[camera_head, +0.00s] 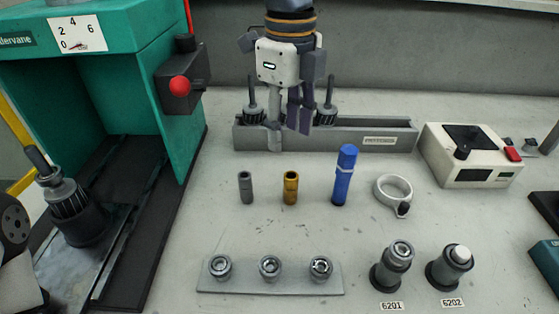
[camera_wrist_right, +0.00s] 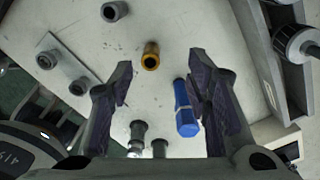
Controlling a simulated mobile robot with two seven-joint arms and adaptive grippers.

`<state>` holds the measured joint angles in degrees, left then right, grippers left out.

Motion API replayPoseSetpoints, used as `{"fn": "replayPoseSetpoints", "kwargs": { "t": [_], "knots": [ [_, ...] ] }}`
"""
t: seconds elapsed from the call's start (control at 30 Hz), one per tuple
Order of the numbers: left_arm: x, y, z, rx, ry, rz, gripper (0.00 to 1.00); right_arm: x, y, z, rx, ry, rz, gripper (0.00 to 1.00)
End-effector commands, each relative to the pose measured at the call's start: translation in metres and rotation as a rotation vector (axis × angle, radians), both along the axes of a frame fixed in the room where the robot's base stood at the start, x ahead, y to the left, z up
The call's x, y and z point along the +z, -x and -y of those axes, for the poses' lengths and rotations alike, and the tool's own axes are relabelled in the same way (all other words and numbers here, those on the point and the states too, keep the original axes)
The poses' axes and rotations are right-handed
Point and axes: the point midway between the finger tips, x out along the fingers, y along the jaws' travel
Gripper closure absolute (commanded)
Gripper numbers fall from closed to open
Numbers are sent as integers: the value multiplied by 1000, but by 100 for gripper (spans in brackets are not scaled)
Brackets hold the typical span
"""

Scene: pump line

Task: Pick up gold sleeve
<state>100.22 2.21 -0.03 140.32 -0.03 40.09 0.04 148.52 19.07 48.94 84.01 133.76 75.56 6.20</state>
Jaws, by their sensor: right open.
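The gold sleeve (camera_head: 290,188) stands upright on the bench, between a grey sleeve (camera_head: 246,188) and a blue cylinder (camera_head: 344,177). My right gripper (camera_head: 288,128) hangs above the bench behind the gold sleeve, in front of the grey tray. It is open and empty. In the right wrist view the gold sleeve (camera_wrist_right: 151,56) shows ahead of the two spread fingers, between their lines and apart from both. The blue cylinder (camera_wrist_right: 186,108) lies close to the right finger in that view. My left gripper is not clearly in view.
A grey tray (camera_head: 375,145) with dark shafted parts stands behind. A green press (camera_head: 150,100) is at left. A metal ring (camera_head: 393,190) and a white device (camera_head: 470,165) are at right. In front are a bearing plate (camera_head: 245,286) and two posts labelled 6201 (camera_head: 393,266) and 6202 (camera_head: 449,268).

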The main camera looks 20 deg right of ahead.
Motion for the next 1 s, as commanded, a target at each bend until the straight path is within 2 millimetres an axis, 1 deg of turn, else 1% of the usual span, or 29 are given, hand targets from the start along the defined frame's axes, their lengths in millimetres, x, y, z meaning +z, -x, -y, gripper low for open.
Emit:
{"fn": "replayPoseSetpoints", "kwargs": {
  "t": [0.03, 0.1, 0.2, 0.37, 0.5, 0.6, 0.7, 0.87, 0.9, 0.97, 1.0],
  "knots": [
    [-1, 2, 0, 0, 0, -6, 39, -13, 1, 0, 2, 3, -7, 55],
    [-2, 3, 0, 0, 0, -11, 39, -30, 1, 0, 2, 3, -8, 55],
    [-3, 4, 0, 0, 0, -14, 39, -51, 2, 0, 1, 3, -7, 55],
    [-3, 4, 0, 0, -1, -11, 39, -69, 5, 1, 2, 3, -4, 55],
    [0, 0, 0, 0, 0, -1, 39, -94, 17, 1, 3, 5, -3, 55],
    [-3, 3, 0, 0, 0, -9, 39, -110, 16, 1, 1, 3, -4, 55],
    [-3, 3, 0, 0, -1, -10, 39, -115, 15, 1, 1, 2, -2, 55],
    [-3, 3, 0, 0, -1, -9, 39, -114, 15, 1, 0, 2, -1, 55],
    [-3, 3, 0, 0, -1, -9, 39, -114, 15, 1, 0, 2, -1, 65],
    [-3, 3, 0, 0, -1, -9, 39, -114, 15, 1, 0, 2, -1, 78],
    [-3, 3, 0, 0, -1, -10, 39, -114, 15, 1, 0, 2, -1, 87]
  ]
}}
